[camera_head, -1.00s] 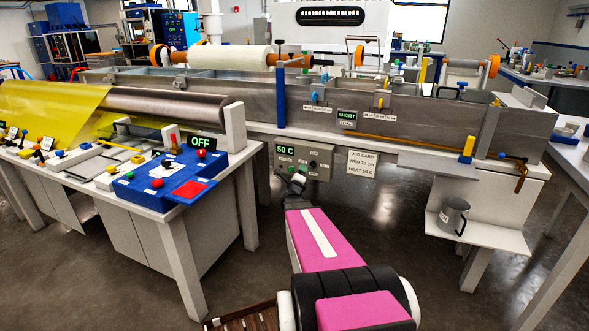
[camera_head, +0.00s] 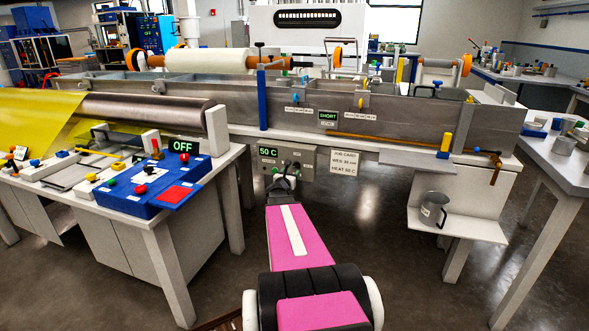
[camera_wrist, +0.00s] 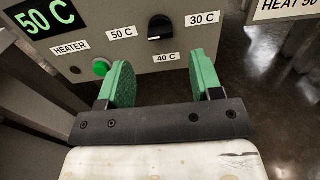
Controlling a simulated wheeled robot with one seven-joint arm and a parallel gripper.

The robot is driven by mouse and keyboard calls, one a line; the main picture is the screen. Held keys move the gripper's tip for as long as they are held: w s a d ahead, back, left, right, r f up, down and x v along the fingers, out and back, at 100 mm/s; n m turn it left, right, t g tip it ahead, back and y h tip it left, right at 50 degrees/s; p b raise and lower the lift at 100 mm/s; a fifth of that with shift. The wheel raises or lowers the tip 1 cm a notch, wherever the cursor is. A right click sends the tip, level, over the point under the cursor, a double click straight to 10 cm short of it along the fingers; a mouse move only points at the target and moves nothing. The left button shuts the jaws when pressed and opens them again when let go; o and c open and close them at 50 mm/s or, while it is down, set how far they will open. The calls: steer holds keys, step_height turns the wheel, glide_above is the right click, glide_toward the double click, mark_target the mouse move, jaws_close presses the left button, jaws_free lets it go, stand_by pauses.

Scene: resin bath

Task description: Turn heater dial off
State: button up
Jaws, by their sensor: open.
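The grey heater panel (camera_head: 300,167) hangs on the front of the long metal bath, with a green 50 C display (camera_head: 268,152). A green round button or lamp (camera_wrist: 101,67) is beside the HEATER label. My gripper (camera_wrist: 158,62) is open and empty, its two green fingers apart below the dial and not touching it. In the head view my gripper (camera_head: 284,180) is small, just in front of the panel.
A job card (camera_head: 344,163) hangs right of the panel. A blue control box (camera_head: 150,190) with an OFF sign stands on the left table (camera_head: 225,158). A grey mug (camera_head: 433,209) is on a low shelf at right. Floor is clear between the tables.

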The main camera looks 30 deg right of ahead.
mark_target(295, 166)
steer(key=x, duration=0.7)
steer(key=c, duration=0.9)
